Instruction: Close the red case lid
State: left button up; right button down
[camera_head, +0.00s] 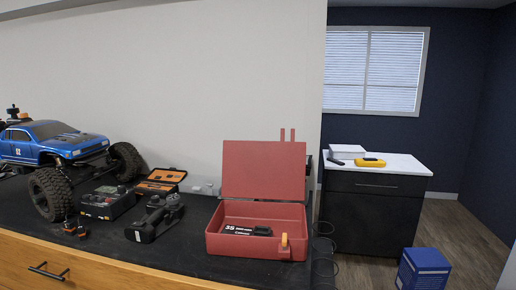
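The red case (218,246) sits on the dark worktop, right of the middle, near its right end. Its red lid (263,169) stands open, roughly upright at the back edge. Two thin red strips stick up above the lid. A black item with white lettering (248,230) lies inside the case, and an orange latch-like part (284,240) shows at the front right. Neither of my grippers is in view.
A blue RC truck (58,142) with large tyres stands at the left. A black-orange open box (160,182), a black charger-like box (106,202) and a dark tool (155,217) lie between it and the case. Bare worktop lies left of the case.

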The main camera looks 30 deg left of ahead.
aim_at(276, 170)
jog(key=i+l+u, duration=0.15)
jog(key=l+u, duration=0.55)
jog(key=l, duration=0.15)
jog(key=i+l+u, duration=0.15)
jog(key=l+u, duration=0.6)
jog(key=i+l+u, duration=0.2)
jog(key=l+u, duration=0.75)
jog(key=l, duration=0.25)
jog(key=l+u, duration=0.5)
jog(key=l, duration=0.15)
jog(key=l+u, duration=0.2)
jog(key=l, duration=0.15)
jog(key=k+l+u, duration=0.15)
jog(key=l, duration=0.2)
jog(key=k+l+u, duration=0.2)
jog(key=l, duration=0.15)
jog(key=i, duration=0.1)
